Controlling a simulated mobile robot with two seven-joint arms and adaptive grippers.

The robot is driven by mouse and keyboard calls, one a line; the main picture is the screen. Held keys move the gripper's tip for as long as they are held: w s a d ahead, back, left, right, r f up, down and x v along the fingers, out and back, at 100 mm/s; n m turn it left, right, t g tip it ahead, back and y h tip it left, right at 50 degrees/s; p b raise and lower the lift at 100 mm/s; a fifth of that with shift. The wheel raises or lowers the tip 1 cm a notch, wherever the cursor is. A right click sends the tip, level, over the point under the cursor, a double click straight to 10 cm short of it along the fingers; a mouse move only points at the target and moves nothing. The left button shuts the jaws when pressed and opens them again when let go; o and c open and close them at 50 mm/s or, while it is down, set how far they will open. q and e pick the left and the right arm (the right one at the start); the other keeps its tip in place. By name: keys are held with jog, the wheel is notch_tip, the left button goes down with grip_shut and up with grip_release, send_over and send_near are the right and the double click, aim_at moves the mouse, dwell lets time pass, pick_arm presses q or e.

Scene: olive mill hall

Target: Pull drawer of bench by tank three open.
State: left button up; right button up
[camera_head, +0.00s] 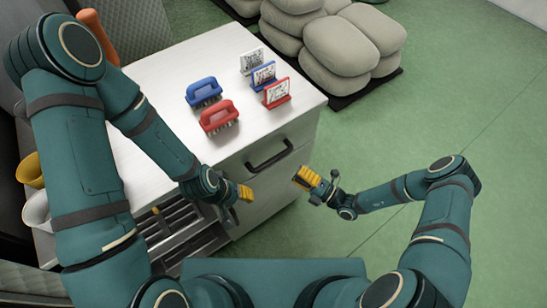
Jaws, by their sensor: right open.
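The white-topped bench (165,75) stands at the left and centre. Its grey front has a drawer (290,160) with a black bar handle (270,155); this drawer sits flush with the front. My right gripper (306,179) has yellow fingertips, is open and empty, and is to the right of and a little below the handle, apart from it. My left gripper (243,195) is near the bench front, to the lower left of the handle, and also apart from it. Its fingers overlap in this view, so its opening is unclear. No tank is identifiable.
On the bench top are a blue brush (204,92), a red brush (219,117) and three small framed signs (263,75). Stacked sacks (345,45) lie on a dark mat behind. Grey slatted parts (180,225) show below my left arm. Green floor (440,95) is clear at the right.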

aim_at(274, 157)
jog(key=x, duration=1)
jog(key=shift+w+a+p, duration=0.1)
jog(key=shift+p, duration=0.25)
grip_shut()
